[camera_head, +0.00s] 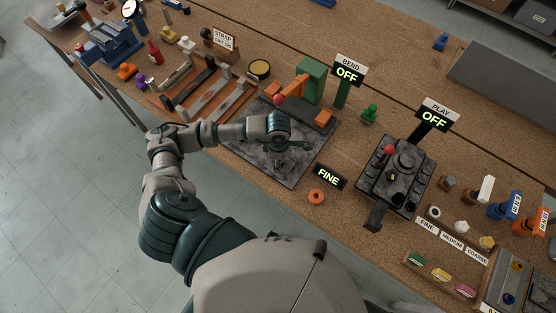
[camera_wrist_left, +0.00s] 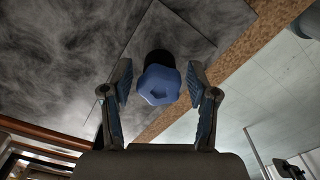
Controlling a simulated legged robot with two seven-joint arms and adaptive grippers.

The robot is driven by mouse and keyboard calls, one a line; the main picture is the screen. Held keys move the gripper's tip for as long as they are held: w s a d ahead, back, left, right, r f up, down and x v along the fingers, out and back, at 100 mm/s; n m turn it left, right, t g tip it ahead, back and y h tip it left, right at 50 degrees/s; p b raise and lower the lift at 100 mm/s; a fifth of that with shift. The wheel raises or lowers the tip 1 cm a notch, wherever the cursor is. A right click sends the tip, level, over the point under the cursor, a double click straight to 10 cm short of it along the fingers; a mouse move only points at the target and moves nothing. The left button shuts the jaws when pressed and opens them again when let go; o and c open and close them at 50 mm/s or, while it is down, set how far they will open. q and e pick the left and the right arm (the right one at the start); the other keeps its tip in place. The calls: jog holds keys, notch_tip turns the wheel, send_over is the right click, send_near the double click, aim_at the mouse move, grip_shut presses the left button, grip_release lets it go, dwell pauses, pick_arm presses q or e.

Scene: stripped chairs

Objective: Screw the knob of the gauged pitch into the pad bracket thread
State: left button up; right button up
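My left gripper (camera_head: 292,146) is over the dark mottled plate (camera_head: 262,165) near the front edge of the bench. In the left wrist view a blue faceted knob (camera_wrist_left: 158,86) with a black stem stands between the two fingers (camera_wrist_left: 160,72). The fingers are open, with a gap visible on each side of the knob. In the head view the knob is hidden or too small to make out. A black sign reading FINE (camera_head: 328,177) lies at the plate's right corner. I cannot identify the bracket thread for certain. My right gripper is out of view.
An orange lever with a red ball (camera_head: 278,99) and a green block (camera_head: 312,78) stand behind the gripper. An orange ring (camera_head: 316,196) lies right of the plate. A dark fixture (camera_head: 395,175) stands farther right.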

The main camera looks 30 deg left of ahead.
pick_arm(q)
jog(key=shift+r, duration=0.1)
notch_tip(320, 180, up, 12)
dwell(0.6)
